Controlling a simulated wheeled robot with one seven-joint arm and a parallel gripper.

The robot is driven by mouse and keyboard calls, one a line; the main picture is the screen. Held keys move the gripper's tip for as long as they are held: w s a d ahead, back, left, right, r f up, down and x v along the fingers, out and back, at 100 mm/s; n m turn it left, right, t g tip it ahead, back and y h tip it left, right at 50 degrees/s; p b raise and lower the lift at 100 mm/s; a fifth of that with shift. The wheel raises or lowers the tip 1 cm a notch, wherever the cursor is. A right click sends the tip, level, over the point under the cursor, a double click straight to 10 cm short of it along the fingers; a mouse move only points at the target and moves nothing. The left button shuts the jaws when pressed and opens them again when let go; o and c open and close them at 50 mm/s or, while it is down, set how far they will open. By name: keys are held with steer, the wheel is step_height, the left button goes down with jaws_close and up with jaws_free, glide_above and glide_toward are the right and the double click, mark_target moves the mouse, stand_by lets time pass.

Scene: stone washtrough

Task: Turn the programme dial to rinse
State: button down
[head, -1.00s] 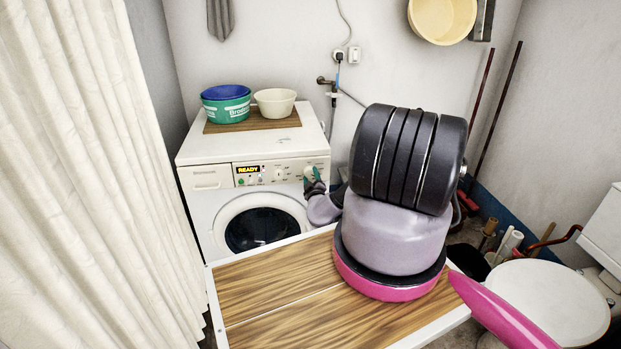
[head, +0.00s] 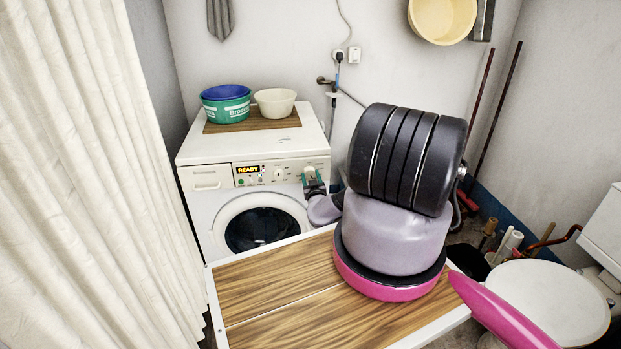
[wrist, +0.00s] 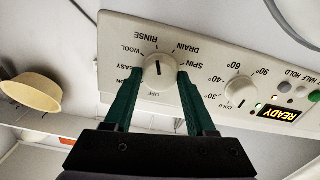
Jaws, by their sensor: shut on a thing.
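The programme dial (wrist: 158,73) is a round cream knob on the washing machine's control panel, which appears upside down in the wrist view. Its short dark mark points up in that picture, towards the RINSE label (wrist: 155,38) and away from OFF (wrist: 155,93). My gripper (wrist: 161,76) is shut on the dial, one green finger on each side of it. In the head view my gripper (head: 313,178) is at the right end of the panel of the white washing machine (head: 205,215), and its fingers partly hide the dial there.
A smaller temperature knob (wrist: 240,90) and a lit READY display (wrist: 279,113) lie beside the dial. Bowls (head: 226,110) stand on a board on the machine. A wood-topped table (head: 270,295) stands in front, and a curtain (head: 75,180) hangs at left.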

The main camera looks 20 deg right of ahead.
steer(key=shift+a, duration=0.2)
stand_by(0.3)
steer(key=shift+c, duration=1.1)
jaws_free()
steer(key=shift+d, duration=0.1)
steer(key=v, duration=1.1)
steer(key=shift+w+r, duration=0.1)
steer(key=shift+w, duration=0.05)
